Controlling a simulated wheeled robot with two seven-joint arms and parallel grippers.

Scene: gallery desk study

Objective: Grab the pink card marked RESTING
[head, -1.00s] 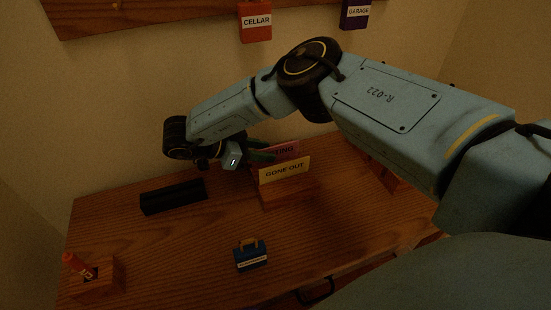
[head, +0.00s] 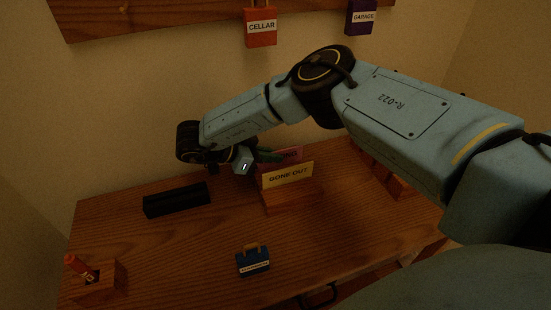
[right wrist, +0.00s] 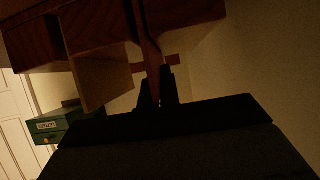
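The pink card (head: 293,153) stands upright in a wooden holder (head: 292,199), behind a yellow card (head: 287,175) marked GONE OUT. Only the last letters of its label show; my right gripper (head: 279,157) covers its left part. In the right wrist view the card (right wrist: 146,32) shows nearly edge-on as a thin reddish strip running down between the two fingertips (right wrist: 158,93). The fingers are close together on either side of it and look shut on it; the contact is dark. My left gripper is not in view.
A black block (head: 176,200) lies left of the holder. A blue case-shaped tag (head: 253,261) lies near the front, and a wooden block with a red cylinder (head: 80,267) stands at front left. Tags marked CELLAR (head: 261,28) and GARAGE (head: 361,16) hang on the wall rack.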

